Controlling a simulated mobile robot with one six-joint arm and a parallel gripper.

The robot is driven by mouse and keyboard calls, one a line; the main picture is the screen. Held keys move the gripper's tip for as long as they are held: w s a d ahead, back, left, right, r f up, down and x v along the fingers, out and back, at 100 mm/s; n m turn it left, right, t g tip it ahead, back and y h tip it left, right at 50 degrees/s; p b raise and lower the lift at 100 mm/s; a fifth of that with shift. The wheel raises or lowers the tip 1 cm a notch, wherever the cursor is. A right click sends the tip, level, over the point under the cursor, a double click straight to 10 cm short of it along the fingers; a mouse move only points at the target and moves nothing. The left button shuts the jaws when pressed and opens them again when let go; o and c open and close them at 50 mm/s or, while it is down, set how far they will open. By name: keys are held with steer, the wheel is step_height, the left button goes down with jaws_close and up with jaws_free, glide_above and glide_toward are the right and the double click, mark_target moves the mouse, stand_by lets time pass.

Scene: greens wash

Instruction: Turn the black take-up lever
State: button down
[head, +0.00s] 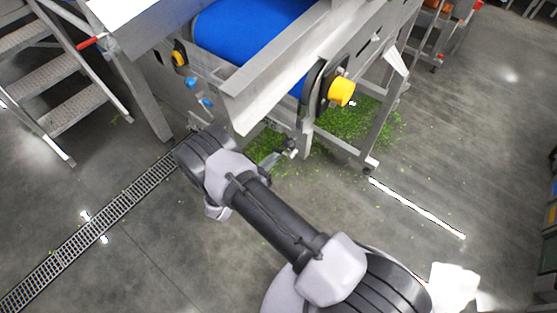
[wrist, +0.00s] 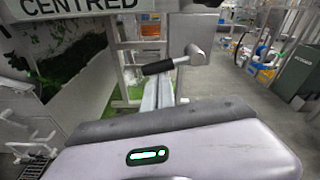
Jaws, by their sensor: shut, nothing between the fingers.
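The take-up lever shows in the wrist view as a black grip (wrist: 160,67) on a short metal rod, lying nearly level. The rod joins a grey metal arm (wrist: 196,56) on its right. My gripper (wrist: 158,78) is shut and empty, its two pale fingers side by side, pointing at the black grip. The fingertips appear right at the grip, but I cannot tell whether they touch it. In the head view my gripper (head: 276,159) is beside the conveyor's lower end, close to the small dark lever (head: 291,147); detail there is too small to read.
Green scraps (head: 359,122) lie below. Metal steps (head: 70,106) stand left, and a floor drain (head: 92,229) runs past. A "CENTRED" sign (wrist: 80,6) tops the wrist view.

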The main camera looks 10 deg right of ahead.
steer(key=shift+w+a+r+m, duration=0.15)
steer(key=shift+w+r+m, duration=0.05)
steer(key=shift+r+m, duration=0.35)
steer(key=shift+r, duration=0.1)
stand_by(0.4)
